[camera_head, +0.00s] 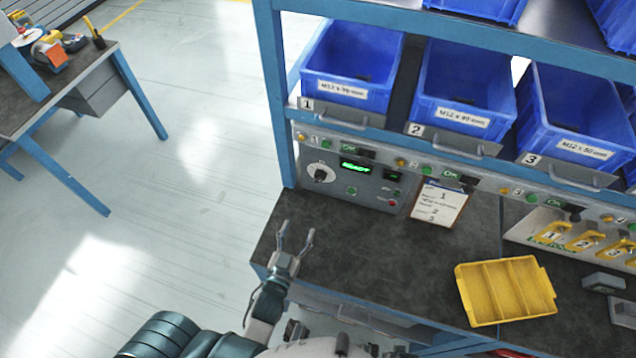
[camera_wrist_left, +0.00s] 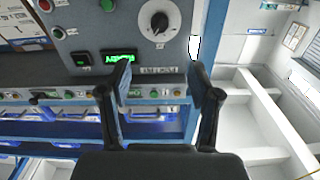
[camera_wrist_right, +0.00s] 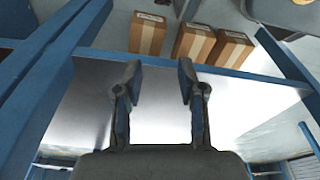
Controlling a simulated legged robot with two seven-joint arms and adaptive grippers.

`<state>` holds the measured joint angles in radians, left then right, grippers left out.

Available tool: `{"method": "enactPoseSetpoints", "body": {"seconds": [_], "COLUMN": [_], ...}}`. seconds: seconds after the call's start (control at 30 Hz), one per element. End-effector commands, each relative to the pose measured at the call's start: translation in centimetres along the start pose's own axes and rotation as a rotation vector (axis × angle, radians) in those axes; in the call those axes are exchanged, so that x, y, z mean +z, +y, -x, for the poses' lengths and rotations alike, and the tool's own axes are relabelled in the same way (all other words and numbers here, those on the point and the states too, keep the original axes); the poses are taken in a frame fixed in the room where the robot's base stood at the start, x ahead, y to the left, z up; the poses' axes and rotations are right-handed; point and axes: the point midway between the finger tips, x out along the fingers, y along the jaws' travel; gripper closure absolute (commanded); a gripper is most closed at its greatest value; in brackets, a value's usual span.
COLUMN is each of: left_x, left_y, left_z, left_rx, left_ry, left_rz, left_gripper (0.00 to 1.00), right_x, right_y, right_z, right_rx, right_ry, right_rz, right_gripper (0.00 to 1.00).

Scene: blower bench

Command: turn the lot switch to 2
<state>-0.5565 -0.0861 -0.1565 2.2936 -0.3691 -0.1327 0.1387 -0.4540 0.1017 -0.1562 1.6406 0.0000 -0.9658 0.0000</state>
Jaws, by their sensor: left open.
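The lot switch (camera_head: 320,174) is a round black knob on a white dial at the left of the grey control panel (camera_head: 372,192). It also shows in the left wrist view (camera_wrist_left: 159,21), beyond and above my left fingertips, with a light pointer mark; the dial numbers are too small to read. A green lit display (camera_head: 355,167) sits to its right on the panel. My left gripper (camera_head: 296,240) is open and empty, over the left end of the bench, in front of the panel and apart from the switch. My right gripper (camera_wrist_right: 160,80) is open and empty in its wrist view.
A clipboard (camera_head: 440,203) leans right of the panel. A yellow divided tray (camera_head: 541,270) lies on the bench top. Blue bins (camera_head: 350,65) stand on the shelf above. The dark bench top (camera_head: 370,250) is clear before the panel. Cardboard boxes (camera_wrist_right: 147,34) show in the right wrist view.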

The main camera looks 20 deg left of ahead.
Motion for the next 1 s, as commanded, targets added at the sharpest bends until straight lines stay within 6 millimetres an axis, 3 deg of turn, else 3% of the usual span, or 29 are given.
{"method": "enactPoseSetpoints", "body": {"seconds": [0.17,0.7,1.0], "left_x": [-0.2,-0.1,-0.1], "left_y": [0.1,0.1,0.1], "left_z": [-2.1,-14.3,-17.1], "left_rx": [0.003,0.002,0.002], "left_ry": [0.003,0.002,0.0], "left_rz": [0.013,0.009,0.008], "left_gripper": [0.37,0.37,0.37], "right_x": [0.0,-0.4,-1.2], "right_y": [0.0,0.0,0.0], "right_z": [0.1,0.5,1.3], "right_rx": [0.0,0.0,0.0], "right_ry": [-0.001,0.0,0.01], "right_rz": [0.0,-0.001,-0.002], "right_gripper": [0.6,0.6,0.6]}}
